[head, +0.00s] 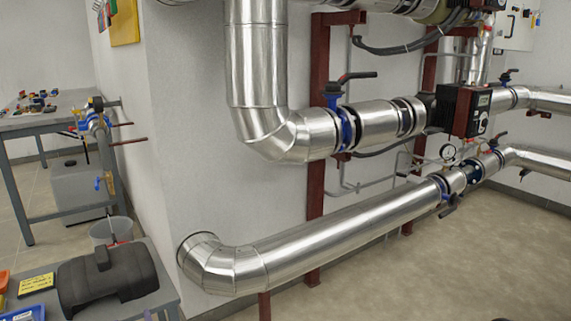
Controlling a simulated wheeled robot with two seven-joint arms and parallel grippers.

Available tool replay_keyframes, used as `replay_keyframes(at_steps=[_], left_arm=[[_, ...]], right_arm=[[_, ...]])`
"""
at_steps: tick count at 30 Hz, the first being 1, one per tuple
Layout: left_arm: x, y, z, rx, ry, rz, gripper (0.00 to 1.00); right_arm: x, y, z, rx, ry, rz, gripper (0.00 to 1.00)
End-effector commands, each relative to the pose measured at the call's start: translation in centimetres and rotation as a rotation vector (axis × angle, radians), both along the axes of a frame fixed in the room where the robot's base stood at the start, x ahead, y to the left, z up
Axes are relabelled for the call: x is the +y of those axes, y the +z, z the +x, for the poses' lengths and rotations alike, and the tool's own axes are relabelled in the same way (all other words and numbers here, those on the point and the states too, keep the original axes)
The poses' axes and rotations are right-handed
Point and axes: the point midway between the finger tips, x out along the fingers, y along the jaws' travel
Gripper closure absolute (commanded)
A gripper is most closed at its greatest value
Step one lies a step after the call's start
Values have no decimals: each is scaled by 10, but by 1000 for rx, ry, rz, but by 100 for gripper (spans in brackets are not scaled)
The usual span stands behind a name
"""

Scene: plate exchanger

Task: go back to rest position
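Neither my left nor my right gripper shows in the head view. Large silver-clad pipes (345,233) run along the wall, with an upper elbow (285,135) and a lower elbow (215,265). A blue valve (340,118) with a black lever sits on the upper pipe. A black and red pump (466,111) is mounted farther right. A round pressure gauge (447,151) stands above the lower pipe.
A grey table (168,296) at the lower left carries a black case (105,277) and a yellow label (36,285). A bucket (111,231) stands behind it. A workbench (40,122) is at the far left. The floor (430,270) at the right looks clear.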

Motion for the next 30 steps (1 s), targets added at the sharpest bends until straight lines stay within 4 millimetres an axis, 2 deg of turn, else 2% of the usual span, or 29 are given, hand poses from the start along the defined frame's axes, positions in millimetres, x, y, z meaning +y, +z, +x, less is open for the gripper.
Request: replay_keyframes(at_steps=[5,8,11,14,17,18,21,24,30], left_arm=[[-32,-38,5,95,-96,-102,46],[-56,-68,3,174,-161,-169,46],[-85,-104,-5,275,-229,-243,46],[-122,-149,-23,409,-309,-329,46],[-166,-202,-57,590,-398,-430,46],[-184,-221,-75,666,-432,-468,46],[-220,-259,-120,834,-499,-544,46],[-247,-285,-162,972,-551,-600,46],[-289,-322,-238,1179,-639,-671,46]], right_arm=[[0,0,0,1,-1,-1,64],[0,0,0,1,-1,-1,64],[0,0,0,1,-1,-1,64],[0,0,0,1,-1,-1,64],[0,0,0,1,-1,-1,64],[0,0,0,1,-1,-1,64],[0,0,0,1,-1,-1,64],[0,0,0,1,-1,-1,64],[0,0,0,1,-1,-1,64]])
